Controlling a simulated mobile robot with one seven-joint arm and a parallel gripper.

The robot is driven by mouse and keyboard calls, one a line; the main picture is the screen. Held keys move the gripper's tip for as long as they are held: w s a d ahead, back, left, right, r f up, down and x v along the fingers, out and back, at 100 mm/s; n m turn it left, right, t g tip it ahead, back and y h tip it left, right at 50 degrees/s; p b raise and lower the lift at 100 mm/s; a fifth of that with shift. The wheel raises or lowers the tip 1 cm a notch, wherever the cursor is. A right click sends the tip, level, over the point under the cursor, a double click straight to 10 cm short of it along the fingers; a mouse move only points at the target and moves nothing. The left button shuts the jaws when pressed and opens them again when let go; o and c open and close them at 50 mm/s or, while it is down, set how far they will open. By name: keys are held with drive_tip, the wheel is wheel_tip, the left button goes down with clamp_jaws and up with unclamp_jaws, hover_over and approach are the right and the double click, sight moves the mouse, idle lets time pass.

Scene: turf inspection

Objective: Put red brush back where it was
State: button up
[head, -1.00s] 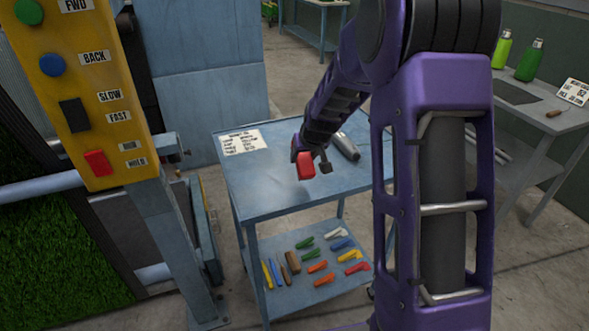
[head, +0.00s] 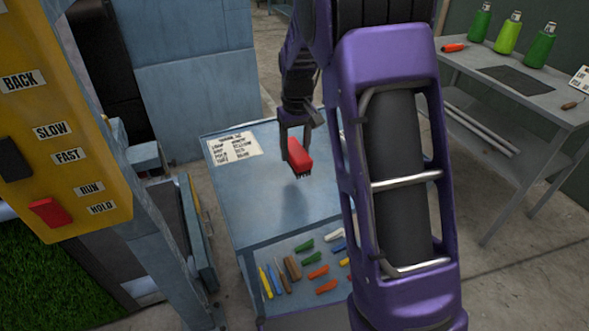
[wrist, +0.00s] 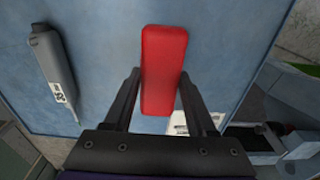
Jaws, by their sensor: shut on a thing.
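The red brush (head: 299,154) has a red back and dark bristles that point down in the head view. My gripper (head: 296,139) is shut on it and holds it above the blue table top (head: 265,207). A shadow lies on the table under the brush. In the wrist view the red brush (wrist: 162,70) sits between the two fingers of my gripper (wrist: 162,92), its long side running away from the wrist. My arm hides the right part of the table in the head view.
A printed sheet (head: 234,147) lies at the table's back left. A grey tool with a label (wrist: 53,70) lies on the table in the wrist view. Several coloured tools (head: 316,272) lie on the lower shelf. A yellow control panel (head: 60,130) stands at left, a bench with bottles (head: 508,36) at right.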

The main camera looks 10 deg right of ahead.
sight(296, 149)
wheel_tip(296, 149, down, 6)
drive_tip(key=shift+f, duration=0.2)
drive_tip(key=o, duration=1.3)
drive_tip(key=r, duration=1.2)
drive_tip(key=shift+s, duration=0.3)
drive_tip(key=shift+r, duration=0.1)
